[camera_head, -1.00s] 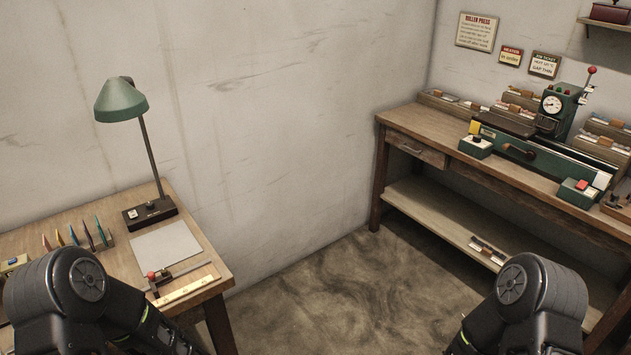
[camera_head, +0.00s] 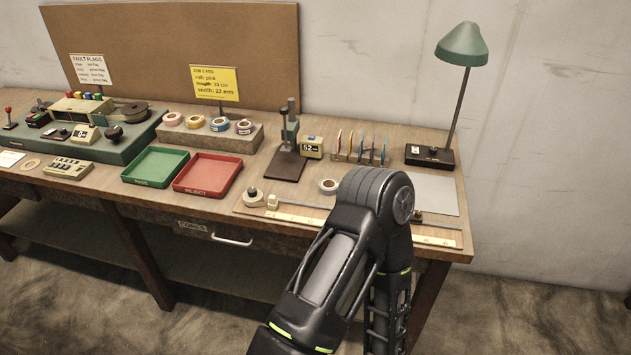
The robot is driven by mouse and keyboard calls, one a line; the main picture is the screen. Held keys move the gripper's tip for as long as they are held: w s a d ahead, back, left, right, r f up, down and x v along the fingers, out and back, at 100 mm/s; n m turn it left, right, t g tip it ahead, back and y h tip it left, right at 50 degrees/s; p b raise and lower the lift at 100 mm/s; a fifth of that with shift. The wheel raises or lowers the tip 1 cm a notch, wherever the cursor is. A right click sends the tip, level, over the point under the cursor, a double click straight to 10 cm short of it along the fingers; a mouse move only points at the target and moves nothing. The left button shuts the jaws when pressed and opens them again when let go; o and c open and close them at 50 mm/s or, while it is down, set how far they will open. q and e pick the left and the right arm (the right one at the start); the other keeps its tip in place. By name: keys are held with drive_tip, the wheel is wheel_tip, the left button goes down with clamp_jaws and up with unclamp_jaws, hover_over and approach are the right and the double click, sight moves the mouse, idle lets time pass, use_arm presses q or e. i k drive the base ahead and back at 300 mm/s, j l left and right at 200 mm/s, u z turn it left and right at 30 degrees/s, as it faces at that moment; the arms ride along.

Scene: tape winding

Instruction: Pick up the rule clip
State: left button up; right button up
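A pale wooden rule (camera_head: 300,219) lies along the front right of the workbench. A thin metal bar runs behind it, with a small cream block (camera_head: 272,201) near its left end and a small dark piece (camera_head: 416,217) near its right. I cannot tell for sure which small piece is the rule clip. One of my arms covers the middle of the rule and bar. Neither gripper is in view; only black arm links show.
A white tape roll (camera_head: 328,186) stands behind the bar. Green (camera_head: 155,166) and red (camera_head: 208,174) trays, a gauge stand (camera_head: 287,150) and a lamp (camera_head: 462,45) stand on the bench. A grey mat (camera_head: 436,190) lies at right. Open floor shows in front.

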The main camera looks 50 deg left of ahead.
sight(273, 204)
drive_tip(key=u, duration=2)
